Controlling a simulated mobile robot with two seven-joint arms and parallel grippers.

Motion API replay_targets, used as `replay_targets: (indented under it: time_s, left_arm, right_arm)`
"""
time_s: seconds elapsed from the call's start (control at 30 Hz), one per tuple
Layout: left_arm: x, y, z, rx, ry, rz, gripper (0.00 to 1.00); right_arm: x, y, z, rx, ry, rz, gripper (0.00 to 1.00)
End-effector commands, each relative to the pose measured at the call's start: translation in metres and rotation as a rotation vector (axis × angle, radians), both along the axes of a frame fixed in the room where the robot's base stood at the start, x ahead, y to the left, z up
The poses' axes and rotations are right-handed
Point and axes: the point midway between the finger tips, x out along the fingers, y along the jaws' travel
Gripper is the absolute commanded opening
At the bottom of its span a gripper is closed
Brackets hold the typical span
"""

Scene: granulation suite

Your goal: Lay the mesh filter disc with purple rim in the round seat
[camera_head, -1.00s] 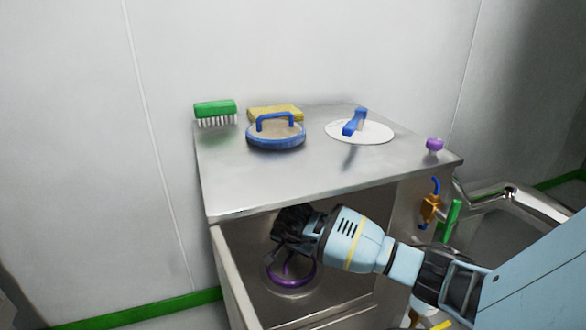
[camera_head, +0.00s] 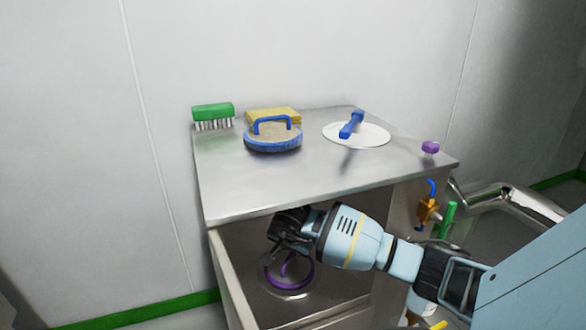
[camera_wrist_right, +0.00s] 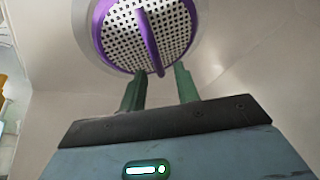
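The mesh filter disc with purple rim (camera_head: 311,270) lies low inside the open-fronted steel cabinet, its purple handle upward. It also shows in the right wrist view (camera_wrist_right: 180,25), with a perforated pale face and the handle across it. A pale metal ring of the round seat (camera_head: 290,296) shows around the disc's edge. I cannot tell whether the disc sits flush. My right gripper (camera_head: 280,248) reaches into the cabinet just above the disc. In the right wrist view its two fingers (camera_wrist_right: 160,76) stand apart near the handle's end, with nothing visibly held. My left gripper is out of view.
The steel cabinet top (camera_head: 260,187) overhangs my right gripper. On it stand a green brush (camera_head: 213,111), a blue-rimmed disc (camera_head: 273,143), a yellow block (camera_head: 285,114), a white disc with blue handle (camera_head: 370,135) and a purple knob (camera_head: 430,147). Pipes and valves (camera_head: 428,210) crowd the right side.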

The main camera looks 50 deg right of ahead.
Motion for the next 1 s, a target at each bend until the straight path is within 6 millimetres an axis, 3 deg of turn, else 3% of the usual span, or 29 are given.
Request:
replay_targets:
  time_s: [0.03, 0.17, 0.6, 0.8, 1.0]
  left_arm:
    - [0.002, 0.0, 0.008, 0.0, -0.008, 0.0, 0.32]
    - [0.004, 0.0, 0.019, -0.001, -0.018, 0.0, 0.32]
    - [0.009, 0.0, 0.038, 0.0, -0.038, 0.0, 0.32]
    - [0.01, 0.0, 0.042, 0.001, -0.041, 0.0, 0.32]
    - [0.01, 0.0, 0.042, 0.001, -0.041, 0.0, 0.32]
  right_arm:
    - [-0.003, 0.002, 0.015, -0.004, -0.004, 0.002, 0.32]
    - [-0.012, 0.014, 0.036, -0.003, -0.002, 0.003, 0.32]
    - [-0.068, 0.084, 0.031, -0.001, 0.0, 0.003, 0.32]
    - [-0.08, 0.101, 0.029, 0.0, 0.0, 0.001, 0.32]
    - [-0.083, 0.105, 0.029, 0.0, 0.0, -0.001, 0.32]
